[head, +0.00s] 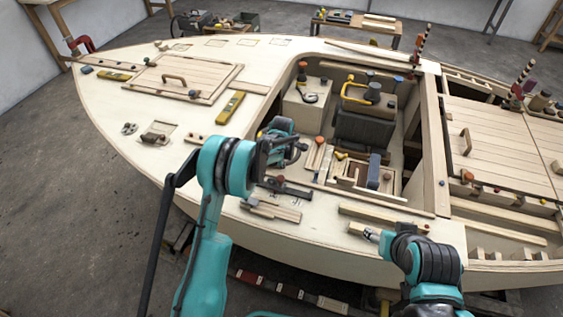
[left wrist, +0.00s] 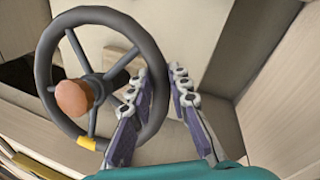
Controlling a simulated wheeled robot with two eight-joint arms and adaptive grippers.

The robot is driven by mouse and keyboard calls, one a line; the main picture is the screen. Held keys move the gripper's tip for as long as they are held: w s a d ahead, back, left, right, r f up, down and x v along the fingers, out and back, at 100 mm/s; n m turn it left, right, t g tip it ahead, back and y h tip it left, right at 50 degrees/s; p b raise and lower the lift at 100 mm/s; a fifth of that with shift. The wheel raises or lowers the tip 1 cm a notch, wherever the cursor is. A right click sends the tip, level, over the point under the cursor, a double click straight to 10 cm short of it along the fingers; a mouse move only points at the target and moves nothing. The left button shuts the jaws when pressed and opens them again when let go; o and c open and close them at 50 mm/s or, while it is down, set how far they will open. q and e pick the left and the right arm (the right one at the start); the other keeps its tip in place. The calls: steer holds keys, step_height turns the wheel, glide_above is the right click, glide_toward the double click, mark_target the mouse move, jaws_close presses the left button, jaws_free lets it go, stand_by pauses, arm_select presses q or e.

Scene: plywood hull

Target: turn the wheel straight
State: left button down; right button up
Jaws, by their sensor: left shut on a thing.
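The wheel (left wrist: 88,15) is a dark grey ring with spokes, in the left and middle of the left wrist view. A round orange-brown knob (left wrist: 73,98) stands out over its hub area. A yellow mark (left wrist: 88,143) sits low on the rim, left of the lowest point. My left gripper (left wrist: 160,75) is shut on the right side of the rim, one finger inside the ring and one outside. In the head view my left gripper (head: 283,152) is at the cockpit's left edge and largely hides the wheel. My right gripper (head: 363,232) is over the near deck edge, away from the wheel; its jaw state is unclear.
Pale walls stand close around the wheel. In the head view the cockpit holds a dark seat (head: 358,130) and a wooden tray with a blue block (head: 373,172). Loose wood strips (head: 385,212) and tools lie on the near deck. Yellow levels (head: 231,106) lie on the foredeck.

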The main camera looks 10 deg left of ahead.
arm_select(q)
steer(key=c, duration=1.4)
jaws_free()
steer(key=v, duration=1.2)
steer(key=shift+w, duration=0.1)
steer(key=s+a+r+m+t, duration=0.25)
steer(key=s+r+m, duration=0.75)
steer(key=s+r, duration=0.55)
steer(key=s+f+m, duration=0.1)
steer(key=s+m, duration=0.2)
steer(key=s, duration=0.3)
steer(key=s+a+f+m+t, duration=0.1)
steer(key=s+m, duration=0.3)
steer(key=s, duration=0.2)
steer(key=s+a+f+m, duration=0.1)
steer(key=s+f+m, duration=0.1)
steer(key=s+m, duration=0.2)
steer(key=shift+s+f+t+h, duration=0.1)
steer(key=shift+s+t+h, duration=0.25)
steer(key=shift+s, duration=1.1)
